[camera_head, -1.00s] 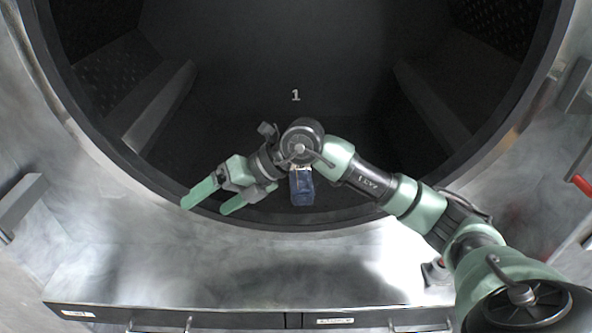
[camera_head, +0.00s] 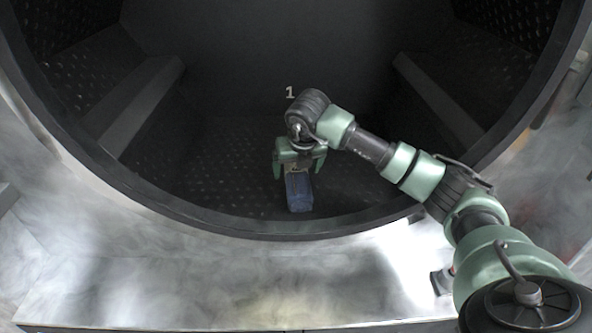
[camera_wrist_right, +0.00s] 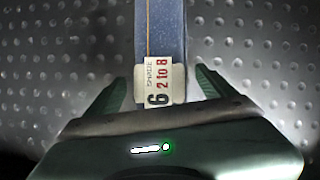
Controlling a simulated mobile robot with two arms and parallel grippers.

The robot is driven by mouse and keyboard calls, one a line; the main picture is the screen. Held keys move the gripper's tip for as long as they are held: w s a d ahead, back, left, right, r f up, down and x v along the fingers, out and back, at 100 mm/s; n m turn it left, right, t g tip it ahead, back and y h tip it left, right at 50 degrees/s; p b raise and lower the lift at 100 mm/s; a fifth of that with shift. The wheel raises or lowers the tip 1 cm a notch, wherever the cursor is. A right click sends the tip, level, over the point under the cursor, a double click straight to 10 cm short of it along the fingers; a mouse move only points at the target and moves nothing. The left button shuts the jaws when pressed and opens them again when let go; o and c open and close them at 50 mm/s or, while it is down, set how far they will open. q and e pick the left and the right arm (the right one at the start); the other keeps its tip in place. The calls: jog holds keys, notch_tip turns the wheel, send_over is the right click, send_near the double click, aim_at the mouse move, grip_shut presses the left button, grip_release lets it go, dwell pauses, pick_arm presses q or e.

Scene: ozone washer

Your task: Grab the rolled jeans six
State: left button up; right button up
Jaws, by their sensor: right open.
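The rolled jeans six (camera_head: 299,193) are a blue roll lying on the dark drum floor just inside the round opening. In the right wrist view the blue roll (camera_wrist_right: 160,35) runs away from me, with a white tag (camera_wrist_right: 157,85) reading a large 6 and "2 to 8" on its near end. My right gripper (camera_head: 299,172) points down over the far part of the roll. In the right wrist view its two green fingers (camera_wrist_right: 164,84) are open, one on each side of the tagged end, with a gap on both sides. My left gripper is not in view.
The drum's dark round rim (camera_head: 290,229) curves in front of the jeans. Raised ribs stand at the left (camera_head: 140,105) and right (camera_head: 432,100) inside the drum. The dimpled floor around the roll is clear.

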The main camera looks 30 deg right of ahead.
jog(key=shift+w+d+f, duration=0.1)
jog(key=shift+w+f, duration=0.05)
jog(key=shift+f, duration=0.3)
grip_shut()
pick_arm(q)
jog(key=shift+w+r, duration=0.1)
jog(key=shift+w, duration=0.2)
pick_arm(e)
jog(key=shift+r, duration=0.1)
